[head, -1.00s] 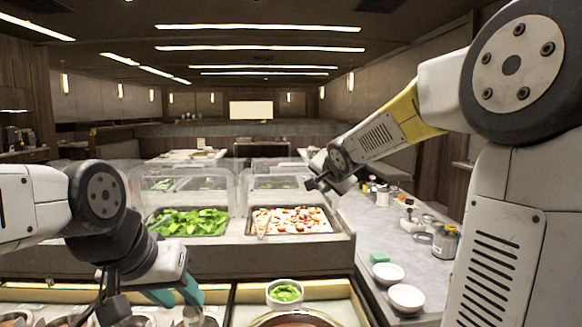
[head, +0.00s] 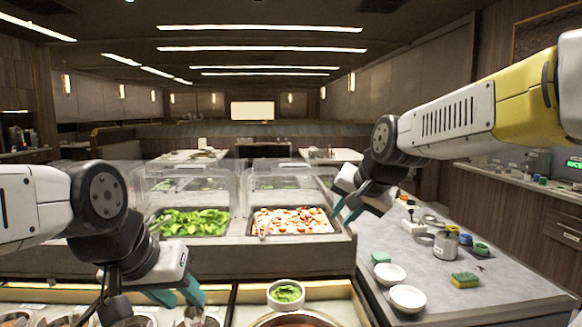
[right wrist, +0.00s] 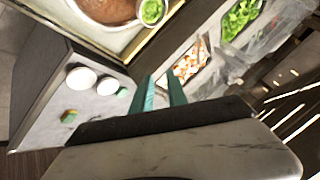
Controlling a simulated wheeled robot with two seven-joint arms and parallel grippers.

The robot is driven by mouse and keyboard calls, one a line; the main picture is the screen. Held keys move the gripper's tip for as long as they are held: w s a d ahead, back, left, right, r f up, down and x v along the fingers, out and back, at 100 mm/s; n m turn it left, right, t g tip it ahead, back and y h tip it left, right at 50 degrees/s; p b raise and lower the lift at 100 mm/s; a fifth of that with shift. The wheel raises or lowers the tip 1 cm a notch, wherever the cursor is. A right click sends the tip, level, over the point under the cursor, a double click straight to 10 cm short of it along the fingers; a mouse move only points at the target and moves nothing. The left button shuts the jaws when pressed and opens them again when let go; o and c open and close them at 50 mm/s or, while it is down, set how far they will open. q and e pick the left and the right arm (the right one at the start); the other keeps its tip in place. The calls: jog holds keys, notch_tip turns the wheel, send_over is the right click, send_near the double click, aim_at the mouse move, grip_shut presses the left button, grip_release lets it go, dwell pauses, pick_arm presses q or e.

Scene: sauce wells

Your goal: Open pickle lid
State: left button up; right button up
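Two clear lids stand behind the food pans in the head view. The left lid (head: 188,180) is over leafy greens (head: 190,222). The right lid (head: 272,182) is over a pan of pale and reddish pieces (head: 290,220). I cannot tell which is the pickle lid, nor how far each is raised. My right gripper (head: 345,212) is open and empty, just right of the right pan; its teal fingers (right wrist: 160,82) stand apart in the right wrist view. My left gripper (head: 176,298) is open, low over the front counter, touching no lid.
A small bowl of green food (head: 286,294) sits at the front beside a reddish-brown well (head: 295,320). White bowls (head: 390,274), a sponge (head: 465,280) and a metal jar (head: 446,243) stand on the right counter. Its front right is clear.

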jog(key=w+d+r+m+t, duration=0.2)
jog(key=w+m, duration=0.2)
jog(key=w, duration=0.9)
jog(key=m+t+h, duration=0.2)
jog(key=m+t, duration=0.3)
jog(key=m, duration=0.4)
send_near(296, 165)
jog(key=r+x, duration=0.1)
jog(key=x, duration=0.6)
jog(key=f+x, duration=0.1)
jog(key=x, duration=0.2)
jog(key=shift+s, duration=0.1)
jog(key=shift+w+d+f, duration=0.1)
jog(key=shift+w, duration=0.35)
grip_shut()
